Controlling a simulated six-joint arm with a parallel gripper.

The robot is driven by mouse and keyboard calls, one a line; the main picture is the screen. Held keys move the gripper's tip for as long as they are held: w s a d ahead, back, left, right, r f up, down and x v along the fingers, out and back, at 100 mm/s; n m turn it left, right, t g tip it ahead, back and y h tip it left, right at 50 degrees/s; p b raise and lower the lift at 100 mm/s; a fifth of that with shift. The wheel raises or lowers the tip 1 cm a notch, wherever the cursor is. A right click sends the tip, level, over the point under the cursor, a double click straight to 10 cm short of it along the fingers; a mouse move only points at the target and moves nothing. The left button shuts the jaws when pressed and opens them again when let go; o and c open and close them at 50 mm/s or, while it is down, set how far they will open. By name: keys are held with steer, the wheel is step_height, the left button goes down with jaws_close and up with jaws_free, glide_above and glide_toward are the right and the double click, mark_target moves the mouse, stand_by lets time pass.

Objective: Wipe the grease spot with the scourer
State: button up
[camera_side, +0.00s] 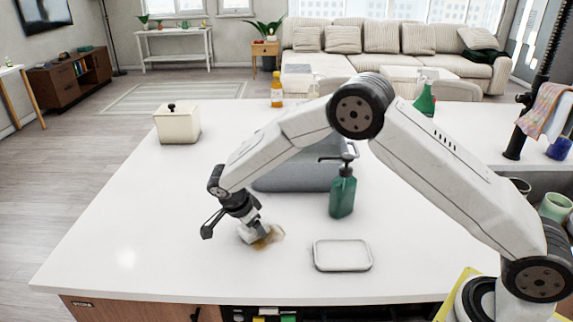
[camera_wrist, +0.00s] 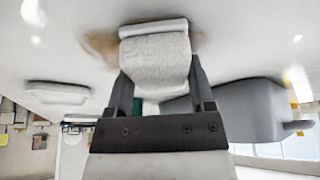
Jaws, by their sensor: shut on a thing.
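My gripper (camera_side: 255,222) is shut on the scourer (camera_side: 250,234), a small pale block, low over the white counter. In the wrist view the scourer (camera_wrist: 155,60) sits between the two fingers, its far edge at the counter surface. The grease spot (camera_side: 269,238) is a brown smear that shows to the right of the scourer in the side view. In the wrist view the grease spot (camera_wrist: 101,46) shows on both sides of the scourer, which hides its middle. The scourer appears to touch the counter at the spot.
A white tray (camera_side: 342,267) lies to the right of the spot. A green pump bottle (camera_side: 342,193) stands behind the tray, near a grey basin (camera_side: 300,178). A cream canister (camera_side: 177,126) stands at the back left. The counter's left and front left are clear.

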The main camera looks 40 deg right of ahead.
mark_target(291, 232)
steer(key=shift+s+d, duration=2.8)
steer(key=shift+s, duration=0.05)
steer(key=shift+s+d+r, duration=0.1)
steer(key=shift+s+d, duration=0.05)
steer(key=shift+r, duration=0.9)
step_height(291, 232, up, 6)
steer(key=w+a, duration=0.6)
steer(key=a, duration=0.5)
steer(key=shift+w, duration=0.2)
